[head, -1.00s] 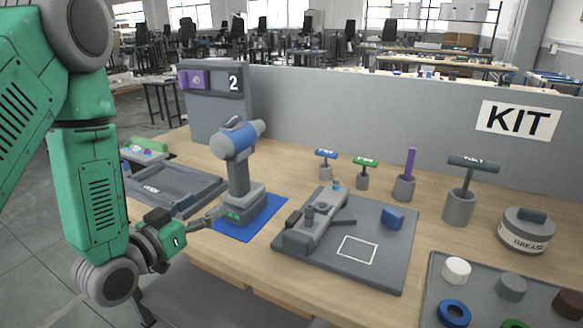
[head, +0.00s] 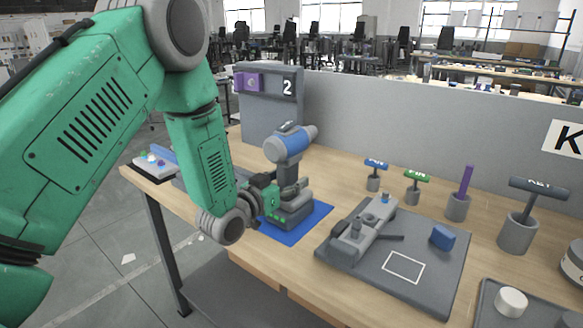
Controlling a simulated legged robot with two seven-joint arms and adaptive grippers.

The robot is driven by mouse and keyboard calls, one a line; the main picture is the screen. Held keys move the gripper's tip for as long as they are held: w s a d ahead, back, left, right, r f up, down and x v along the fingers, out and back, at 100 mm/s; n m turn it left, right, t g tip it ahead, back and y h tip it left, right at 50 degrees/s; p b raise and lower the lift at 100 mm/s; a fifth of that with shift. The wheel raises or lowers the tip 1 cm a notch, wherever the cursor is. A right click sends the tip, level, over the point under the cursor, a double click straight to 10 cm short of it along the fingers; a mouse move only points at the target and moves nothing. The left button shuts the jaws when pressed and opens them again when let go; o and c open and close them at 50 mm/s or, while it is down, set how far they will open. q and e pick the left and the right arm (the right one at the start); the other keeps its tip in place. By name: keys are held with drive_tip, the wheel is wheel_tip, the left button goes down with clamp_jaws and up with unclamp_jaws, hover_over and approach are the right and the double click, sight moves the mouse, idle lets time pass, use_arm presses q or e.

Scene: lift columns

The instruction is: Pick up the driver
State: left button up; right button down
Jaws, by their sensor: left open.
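The driver (head: 288,147) is a blue and grey power tool. It stands upright on its grey base on a blue mat (head: 322,211) at the left of the workbench. My green left arm comes in from the left, and my left gripper (head: 279,194) is at the driver's lower handle, just above the base. The gripper is open, with its fingers near the handle. The fingertips are small and partly lost against the grey of the driver, so contact cannot be told. My right gripper is out of view.
A grey fixture plate (head: 440,285) with a clamp and a blue block (head: 442,237) lies right of the mat. Several T-handled tools stand in holders behind it, including a green one (head: 417,176). A grey panel (head: 400,120) closes the back. A grey tray (head: 487,318) is at lower right.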

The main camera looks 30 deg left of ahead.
use_arm(q)
drive_tip(key=shift+w+a+f, duration=0.15)
drive_tip(key=shift+w+a, duration=0.1)
drive_tip(key=shift+w, duration=0.15)
drive_tip(key=shift+d, duration=0.2)
clamp_jaws()
drive_tip(key=shift+w+r, duration=0.1)
drive_tip(key=shift+r, duration=0.1)
